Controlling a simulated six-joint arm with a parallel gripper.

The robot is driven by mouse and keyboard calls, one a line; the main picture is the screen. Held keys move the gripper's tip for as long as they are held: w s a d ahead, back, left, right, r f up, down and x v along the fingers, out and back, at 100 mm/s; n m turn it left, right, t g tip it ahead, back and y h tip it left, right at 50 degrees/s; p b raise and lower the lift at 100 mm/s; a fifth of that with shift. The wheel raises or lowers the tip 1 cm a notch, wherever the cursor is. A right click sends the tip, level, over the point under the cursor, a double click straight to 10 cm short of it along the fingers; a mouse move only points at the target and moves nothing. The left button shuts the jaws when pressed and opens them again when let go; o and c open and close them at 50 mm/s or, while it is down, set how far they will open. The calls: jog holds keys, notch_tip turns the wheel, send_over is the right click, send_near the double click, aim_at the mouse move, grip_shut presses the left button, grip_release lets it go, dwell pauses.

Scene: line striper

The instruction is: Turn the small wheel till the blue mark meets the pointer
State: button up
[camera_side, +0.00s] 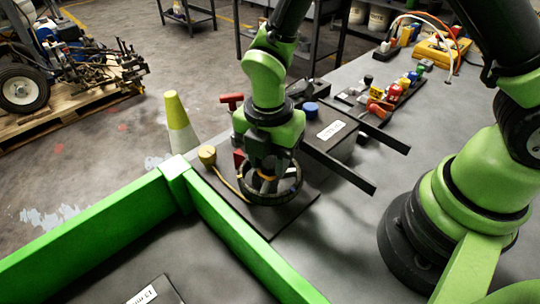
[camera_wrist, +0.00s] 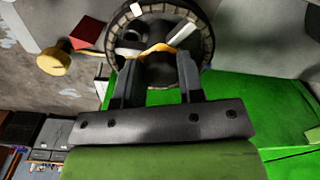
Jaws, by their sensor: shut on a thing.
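The small wheel (camera_side: 268,201) is a dark ring lying flat on a dark base plate in the side view. It also shows at the top of the wrist view (camera_wrist: 116,30), with a ribbed, pale-toothed rim and a white mark on it. My gripper (camera_side: 266,172) points down into the wheel from above. In the wrist view its two fingers (camera_wrist: 159,66) reach inside the ring and are shut on its middle, beside an orange-yellow strip. The fingers partly hide the wheel. I cannot make out the blue mark or the pointer for certain.
A yellow knob (camera_side: 207,155) with a thin yellow line stands left of the wheel. A red part (camera_side: 232,101) and a blue cap (camera_side: 310,108) are behind. Green rails (camera_side: 240,235) run close in front. A yellow-white cone (camera_side: 180,125) stands behind the rails.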

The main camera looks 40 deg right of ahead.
jog(key=m, duration=0.5)
jog(key=shift+m, duration=0.3)
jog(key=m, duration=0.4)
jog(key=shift+s+m, duration=0.1)
jog(key=shift+m, duration=0.2)
jog(key=m, duration=0.4)
jog(key=shift+a+m+y, duration=0.1)
jog(key=shift+m+y, duration=0.2)
jog(key=m, duration=0.9)
jog(key=shift+t, duration=0.3)
jog(key=m, duration=0.3)
jog(key=shift+m, duration=0.3)
jog(key=m, duration=0.4)
jog(key=shift+a, duration=0.1)
jog(key=shift+m, duration=2.1)
